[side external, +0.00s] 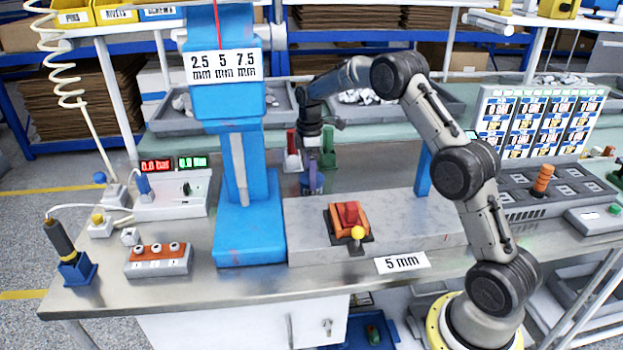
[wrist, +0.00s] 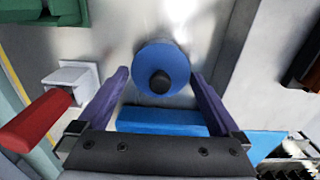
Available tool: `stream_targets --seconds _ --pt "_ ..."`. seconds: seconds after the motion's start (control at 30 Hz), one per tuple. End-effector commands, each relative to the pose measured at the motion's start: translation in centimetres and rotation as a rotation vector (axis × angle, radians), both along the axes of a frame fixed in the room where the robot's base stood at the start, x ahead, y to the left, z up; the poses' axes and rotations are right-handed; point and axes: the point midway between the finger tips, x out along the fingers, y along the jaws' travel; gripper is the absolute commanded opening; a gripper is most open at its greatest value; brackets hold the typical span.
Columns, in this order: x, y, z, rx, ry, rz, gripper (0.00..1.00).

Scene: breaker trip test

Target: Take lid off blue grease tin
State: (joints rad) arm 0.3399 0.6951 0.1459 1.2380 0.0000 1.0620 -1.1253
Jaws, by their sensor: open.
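The blue grease tin (wrist: 143,60) shows from above in the wrist view, a round blue top with a black knob (wrist: 160,82) at its middle. My gripper (wrist: 160,76) is open, with its two purple fingers apart and the tin's top between their tips in the picture. I cannot tell whether the fingers touch it or how far above it they are.
A red-handled item (side external: 292,150) and a green one (side external: 328,146) stand close to my gripper. The blue press (side external: 248,235) stands to the left. The grey block (side external: 310,225) lies in front, with an orange and red switch (side external: 343,222) on it.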

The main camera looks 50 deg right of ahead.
Motion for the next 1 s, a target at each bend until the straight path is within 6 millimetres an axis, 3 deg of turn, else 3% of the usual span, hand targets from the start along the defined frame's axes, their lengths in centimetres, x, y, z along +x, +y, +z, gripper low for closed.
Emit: stream_targets --seconds 0.13,0.4,0.5,0.8,1.0 --pt "0.0 0.0 0.0 0.0 0.0 0.0 0.96" --pt "0.0 0.0 0.1 0.0 0.0 0.0 0.48" --pt "0.0 0.0 0.1 0.0 0.0 0.0 0.34" --pt "0.0 0.0 0.4 0.0 -0.001 0.0 0.34" --pt "0.1 0.0 2.2 -0.001 -0.004 0.0 0.34"
